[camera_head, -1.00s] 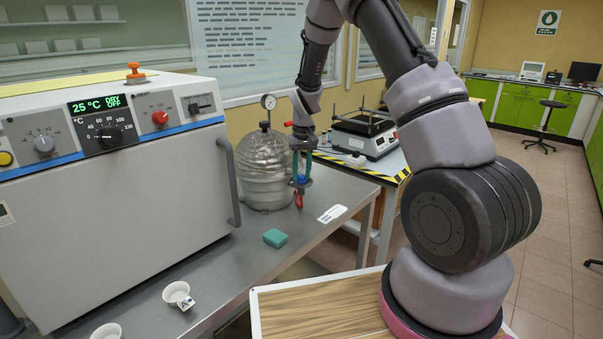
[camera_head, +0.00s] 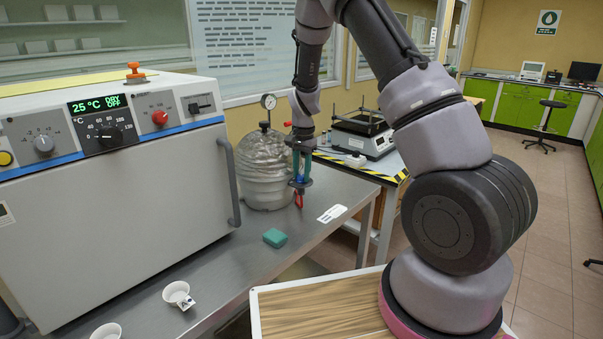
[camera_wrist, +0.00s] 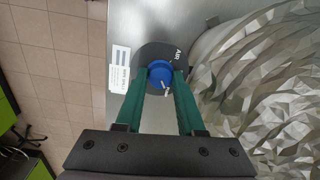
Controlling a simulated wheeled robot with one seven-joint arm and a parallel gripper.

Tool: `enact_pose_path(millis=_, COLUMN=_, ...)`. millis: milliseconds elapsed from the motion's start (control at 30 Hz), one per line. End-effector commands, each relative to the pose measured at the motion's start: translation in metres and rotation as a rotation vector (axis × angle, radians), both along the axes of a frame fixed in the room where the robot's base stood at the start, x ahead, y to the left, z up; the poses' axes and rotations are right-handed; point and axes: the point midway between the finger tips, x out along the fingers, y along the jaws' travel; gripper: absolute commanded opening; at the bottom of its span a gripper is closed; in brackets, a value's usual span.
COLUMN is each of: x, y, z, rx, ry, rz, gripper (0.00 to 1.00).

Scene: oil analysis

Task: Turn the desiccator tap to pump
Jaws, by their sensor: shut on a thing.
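The desiccator (camera_head: 265,165) is a silvery, crinkled vessel with a pressure gauge (camera_head: 268,102) on top, standing on the steel bench. In the wrist view its faceted side (camera_wrist: 262,75) fills the right. The tap is a blue round knob (camera_wrist: 158,72) with a small white pointer, on a dark plate marked AIR (camera_wrist: 179,53). The pointer lies toward the bottom of the picture, away from the AIR mark. My gripper (camera_wrist: 160,78) is shut on the knob, one green finger on each side. In the head view my gripper (camera_head: 300,182) hides most of the tap; a red part shows below it.
A large oven (camera_head: 120,170) stands left of the desiccator. A green block (camera_head: 275,238) and white cups (camera_head: 177,292) lie on the bench (camera_head: 225,260) in front. A white label card (camera_head: 332,213) lies right of the tap. A balance-like device (camera_head: 362,135) stands behind on another table.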

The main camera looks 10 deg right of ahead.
Motion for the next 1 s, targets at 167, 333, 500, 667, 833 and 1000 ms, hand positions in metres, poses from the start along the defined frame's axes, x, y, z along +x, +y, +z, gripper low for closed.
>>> enact_pose_path(millis=167, x=0.0015, y=0.0005, z=0.0014, rx=0.001, ry=-0.004, rz=-0.055, gripper=0.00)
enact_pose_path(millis=333, x=0.0017, y=0.0001, z=0.0014, rx=0.001, ry=-0.005, rz=-0.081, gripper=0.00)
enact_pose_path(millis=500, x=0.0016, y=0.0000, z=0.0015, rx=0.001, ry=-0.005, rz=-0.087, gripper=0.00)
enact_pose_path(millis=667, x=0.0016, y=0.0000, z=0.0014, rx=0.001, ry=-0.005, rz=-0.086, gripper=0.00)
enact_pose_path(millis=833, x=0.0013, y=0.0000, z=0.0012, rx=0.001, ry=-0.003, rz=-0.086, gripper=0.67)
enact_pose_path(millis=1000, x=0.0008, y=0.0000, z=0.0006, rx=0.001, ry=-0.002, rz=-0.085, gripper=0.67)
